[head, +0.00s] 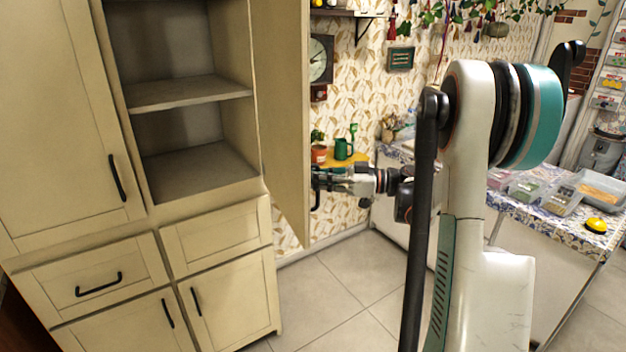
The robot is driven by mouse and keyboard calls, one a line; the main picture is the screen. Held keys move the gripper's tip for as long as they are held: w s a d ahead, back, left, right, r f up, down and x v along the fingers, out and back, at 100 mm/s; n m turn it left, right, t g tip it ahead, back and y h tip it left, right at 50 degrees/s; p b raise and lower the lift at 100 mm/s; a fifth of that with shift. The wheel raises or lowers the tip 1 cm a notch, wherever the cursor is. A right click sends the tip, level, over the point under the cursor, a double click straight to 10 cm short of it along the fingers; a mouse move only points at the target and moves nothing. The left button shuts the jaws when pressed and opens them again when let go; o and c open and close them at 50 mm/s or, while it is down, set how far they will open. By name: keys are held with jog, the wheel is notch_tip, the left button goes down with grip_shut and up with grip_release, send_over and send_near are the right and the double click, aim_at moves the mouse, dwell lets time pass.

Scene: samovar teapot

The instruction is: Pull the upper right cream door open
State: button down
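The upper right cream door (283,110) stands swung wide open from the tall cream cabinet (150,215), at a steep angle to its front. The compartment behind it is exposed, with a bare shelf (190,92) inside. The door's black handle (315,188) shows at the door's free edge, on the side facing right. My gripper (322,182) is at this handle, reaching in from the right. The fingertips are small and overlap the handle, so I cannot tell whether they are closed around it.
The upper left door (65,130), the drawers and the lower doors are shut. A counter (560,225) with several trays and a yellow object (596,225) stands at the right. Tiled floor (340,300) is clear between cabinet and counter. My arm blocks part of the view.

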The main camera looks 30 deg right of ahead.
jog(key=c, duration=1.7)
grip_release()
jog(key=shift+s, duration=0.3)
jog(key=shift+w, duration=0.1)
jog(key=v, duration=1.2)
jog(key=shift+w, duration=0.1)
